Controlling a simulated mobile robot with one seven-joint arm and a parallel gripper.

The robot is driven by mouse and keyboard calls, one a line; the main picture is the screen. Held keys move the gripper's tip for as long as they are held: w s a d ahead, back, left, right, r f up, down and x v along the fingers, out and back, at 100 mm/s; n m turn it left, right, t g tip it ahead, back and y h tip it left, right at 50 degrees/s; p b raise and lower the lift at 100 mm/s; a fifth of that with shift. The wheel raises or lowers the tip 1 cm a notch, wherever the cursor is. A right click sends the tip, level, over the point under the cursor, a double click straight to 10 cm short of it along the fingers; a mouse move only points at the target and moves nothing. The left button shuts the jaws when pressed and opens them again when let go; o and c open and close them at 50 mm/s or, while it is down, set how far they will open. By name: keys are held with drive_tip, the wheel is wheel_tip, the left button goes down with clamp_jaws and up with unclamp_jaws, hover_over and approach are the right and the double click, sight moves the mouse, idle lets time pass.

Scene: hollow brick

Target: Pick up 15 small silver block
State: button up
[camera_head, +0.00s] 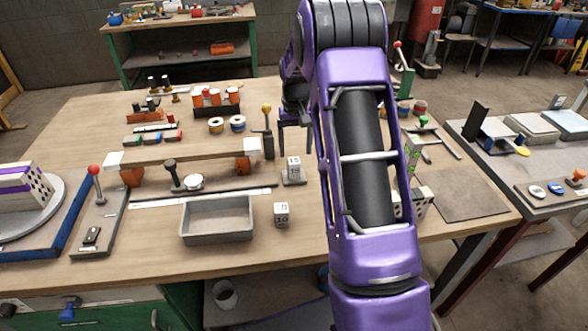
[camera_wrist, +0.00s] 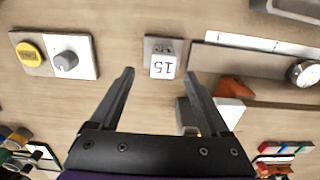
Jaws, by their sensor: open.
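The small silver block marked 15 (camera_head: 294,164) stands on a small grey base plate (camera_head: 293,180) near the middle of the table. In the wrist view the block (camera_wrist: 163,66) shows its 15 upside down, ahead of my fingers and roughly centred between them. My gripper (camera_head: 295,138) is above the table, behind the block in the head view. In the wrist view my gripper (camera_wrist: 160,74) is open, with nothing between its fingers. A second small block (camera_head: 281,214) with an unclear number stands on the table nearer the front.
A grey tray (camera_head: 217,220) lies left of the second block. A yellow-knobbed lever (camera_head: 267,125) stands close left of my gripper. A long bar on orange supports (camera_head: 190,155) lies to the left. A panel with a dial (camera_wrist: 72,58) is left of the block in the wrist view.

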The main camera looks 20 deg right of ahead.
sight(294, 160)
drive_tip(key=f, duration=0.7)
drive_tip(key=shift+a+f, duration=0.2)
drive_tip(key=shift+a, duration=0.05)
drive_tip(key=shift+c, duration=0.2)
clamp_jaws()
drive_tip(key=shift+r, duration=0.1)
